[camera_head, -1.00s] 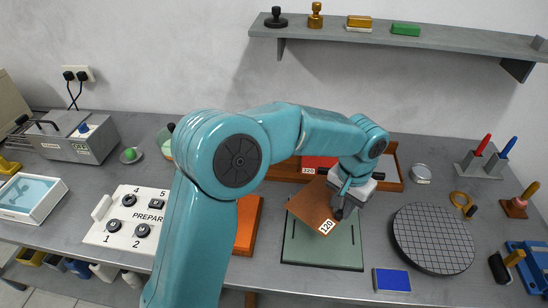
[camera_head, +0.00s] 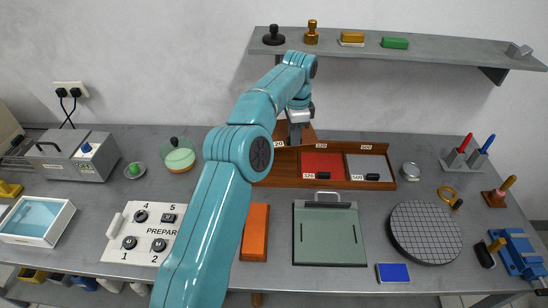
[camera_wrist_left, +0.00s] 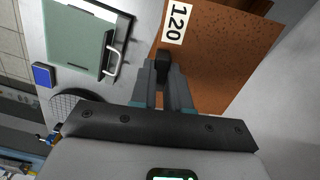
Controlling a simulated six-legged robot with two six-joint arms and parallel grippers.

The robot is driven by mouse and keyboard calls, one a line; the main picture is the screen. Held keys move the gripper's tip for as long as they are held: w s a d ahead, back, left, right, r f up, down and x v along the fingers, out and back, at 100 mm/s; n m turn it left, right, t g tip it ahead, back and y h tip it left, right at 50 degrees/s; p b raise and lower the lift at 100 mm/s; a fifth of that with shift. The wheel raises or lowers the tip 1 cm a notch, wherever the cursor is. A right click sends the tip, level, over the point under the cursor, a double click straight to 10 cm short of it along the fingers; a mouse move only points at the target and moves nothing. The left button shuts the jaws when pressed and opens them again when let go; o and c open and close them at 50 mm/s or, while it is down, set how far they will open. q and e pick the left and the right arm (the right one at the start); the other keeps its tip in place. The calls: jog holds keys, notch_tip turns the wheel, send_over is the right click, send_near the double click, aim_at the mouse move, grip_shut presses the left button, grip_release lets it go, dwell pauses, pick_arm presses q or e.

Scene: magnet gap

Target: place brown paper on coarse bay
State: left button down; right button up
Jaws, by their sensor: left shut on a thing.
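My left gripper (camera_head: 297,140) is shut on the brown paper (camera_head: 281,130), which carries a 120 label in the left wrist view (camera_wrist_left: 225,55). The fingertips (camera_wrist_left: 163,65) pinch it at the edge by the label. In the head view the paper is raised and tilted at the left end of the wooden bay tray (camera_head: 345,186). The tray's left bay, the coarse one by position, is partly hidden by my arm and the paper. I cannot tell whether the paper touches the tray. The middle bay holds red paper (camera_head: 322,163) and the right bay grey paper (camera_head: 369,167).
A green clipboard-like board (camera_head: 330,235) lies bare in front of the tray. An orange block (camera_head: 254,232), a round gridded disc (camera_head: 425,232) and a blue pad (camera_head: 393,273) lie nearby. A wall shelf (camera_head: 440,54) hangs above and behind the tray.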

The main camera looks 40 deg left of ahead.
aim_at(277, 137)
pick_arm(q)
jog(key=a, duration=0.2)
jog(key=s+a+r+m+p, duration=0.1)
jog(key=a+r+m, duration=0.1)
jog(key=a, duration=0.1)
jog(key=shift+s+a, duration=0.15)
jog(key=shift+a, duration=0.15)
jog(key=shift+s+a+f, duration=0.1)
jog(key=shift+s+a, duration=0.05)
jog(key=shift+a, duration=0.2)
jog(key=shift+m, duration=0.3)
notch_tip(277, 137, down, 6)
jog(key=b, duration=0.5)
jog(key=shift+s+f, duration=0.1)
notch_tip(277, 137, down, 8)
jog(key=shift+f+b, duration=0.2)
jog(key=shift+b, duration=0.55)
notch_tip(277, 137, down, 5)
jog(key=shift+a+r, duration=0.1)
